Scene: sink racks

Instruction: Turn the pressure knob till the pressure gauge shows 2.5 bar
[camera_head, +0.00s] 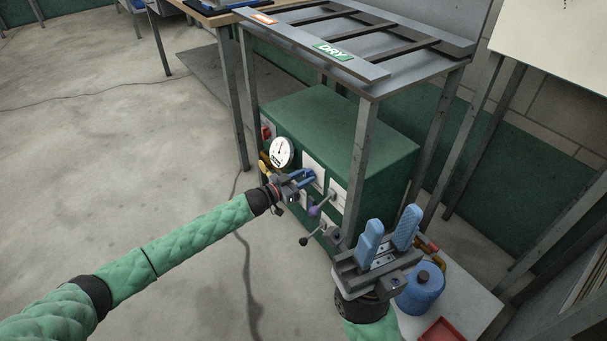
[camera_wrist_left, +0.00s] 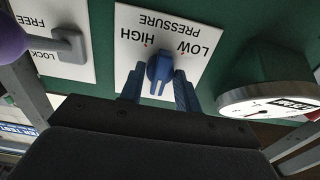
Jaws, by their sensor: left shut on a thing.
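The pressure knob (camera_wrist_left: 158,69) is blue and sits on a white plate (camera_wrist_left: 190,45) marked LOW, HIGH and PRESSURE, which appears upside down in the left wrist view. My left gripper (camera_head: 311,176) is shut on the knob, with its blue fingertips (camera_wrist_left: 158,88) on either side of it. The pressure gauge (camera_head: 281,152) is a round white dial left of the knob in the head view. It also shows edge-on in the left wrist view (camera_wrist_left: 262,103). Its reading is too small to tell. My right gripper (camera_head: 388,231) is open and empty, in front of the cabinet's right side.
The green cabinet (camera_head: 350,122) stands under a grey metal rack with a DRY label (camera_head: 333,51). A purple-knobbed lever (camera_head: 315,211) sits close to my left gripper. A blue canister (camera_head: 420,290) and red tray (camera_head: 446,332) are near my right gripper.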

